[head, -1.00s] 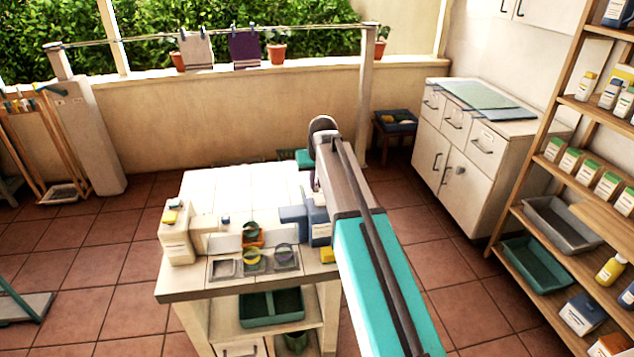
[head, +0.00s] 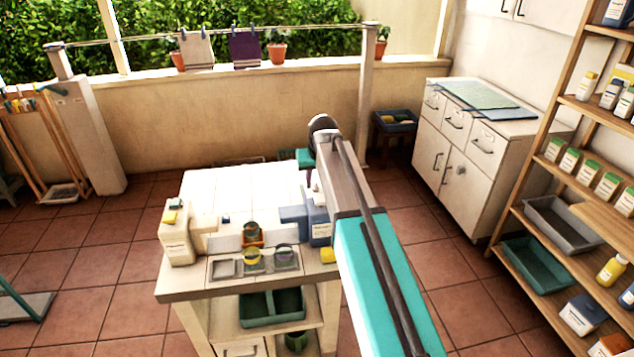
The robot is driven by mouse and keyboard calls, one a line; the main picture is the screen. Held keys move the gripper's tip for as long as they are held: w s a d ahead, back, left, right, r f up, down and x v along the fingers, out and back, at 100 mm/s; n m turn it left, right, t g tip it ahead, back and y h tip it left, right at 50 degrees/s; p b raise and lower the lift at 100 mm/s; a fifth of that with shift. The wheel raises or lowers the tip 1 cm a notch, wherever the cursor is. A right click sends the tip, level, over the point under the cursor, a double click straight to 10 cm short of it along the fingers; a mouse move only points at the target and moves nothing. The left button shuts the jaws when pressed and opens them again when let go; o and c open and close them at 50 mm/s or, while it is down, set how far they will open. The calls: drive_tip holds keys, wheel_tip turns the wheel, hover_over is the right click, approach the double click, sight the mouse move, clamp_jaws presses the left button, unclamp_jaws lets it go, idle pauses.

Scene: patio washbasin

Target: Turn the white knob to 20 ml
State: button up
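No white knob can be made out with certainty. A white bottle-like dispenser (head: 177,245) stands at the left front of the white-topped washstand (head: 235,190). A blue-and-white container (head: 319,228) stands at its right, partly behind my arm, with a small pale part on top. My arm reaches in from the lower right over the washstand's right edge. Its far end is above and behind the blue container. A small teal block and a purple piece show beside the arm's end. My fingertips cannot be made out, so open or shut is unclear.
A tray with cups (head: 254,262) sits at the washstand's front, with an orange block (head: 252,239) behind it. A yellow piece (head: 327,256) lies near the right edge. A shelf rack stands at right, a cabinet (head: 465,150) behind. The white top's rear is clear.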

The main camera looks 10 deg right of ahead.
drive_tip(key=b+v, duration=0.2)
drive_tip(key=v, duration=1.1)
drive_tip(key=shift+s+r+b, duration=0.15)
drive_tip(key=shift+b, duration=0.25)
